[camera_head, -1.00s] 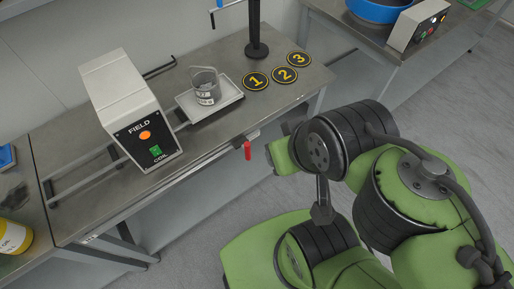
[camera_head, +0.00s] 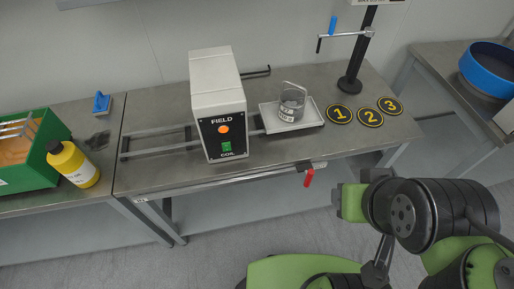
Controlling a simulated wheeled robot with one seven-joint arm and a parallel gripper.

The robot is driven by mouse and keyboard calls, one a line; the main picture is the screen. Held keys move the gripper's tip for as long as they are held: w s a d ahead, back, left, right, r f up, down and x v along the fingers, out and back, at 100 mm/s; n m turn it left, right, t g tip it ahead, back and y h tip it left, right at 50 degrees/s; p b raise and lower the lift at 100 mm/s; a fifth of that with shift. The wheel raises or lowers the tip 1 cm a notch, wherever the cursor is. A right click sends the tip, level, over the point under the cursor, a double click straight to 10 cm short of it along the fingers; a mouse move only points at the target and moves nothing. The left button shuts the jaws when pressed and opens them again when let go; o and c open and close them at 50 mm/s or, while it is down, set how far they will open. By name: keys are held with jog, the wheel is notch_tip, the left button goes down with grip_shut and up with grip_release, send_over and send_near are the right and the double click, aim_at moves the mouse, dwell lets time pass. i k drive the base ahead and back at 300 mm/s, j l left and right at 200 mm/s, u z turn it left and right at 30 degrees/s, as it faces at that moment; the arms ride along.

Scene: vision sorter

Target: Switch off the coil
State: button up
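The coil unit (camera_head: 217,95) is a pale grey box with a black front panel, standing on the steel table. Its panel reads FIELD above and COIL below. An orange round lamp (camera_head: 223,129) looks lit on the panel. A green switch (camera_head: 227,147) sits below the lamp; its exact position is too small to tell. My arm is at the lower right, apart from the coil unit. My gripper's fingers cannot be made out in the view.
Numbered discs (camera_head: 340,114) lie further right, by a black stand (camera_head: 350,84). A red handle (camera_head: 308,178) hangs at the table's front edge. A yellow bottle (camera_head: 74,165) stands left.

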aim_at(226, 146)
jog(key=j+u, duration=0.2)
jog(key=u, duration=0.2)
jog(key=j+u, duration=0.15)
jog(key=u, duration=0.3)
jog(key=j+u, duration=0.25)
jog(key=u, duration=0.15)
jog(key=j+u, duration=0.15)
jog(key=u, duration=0.25)
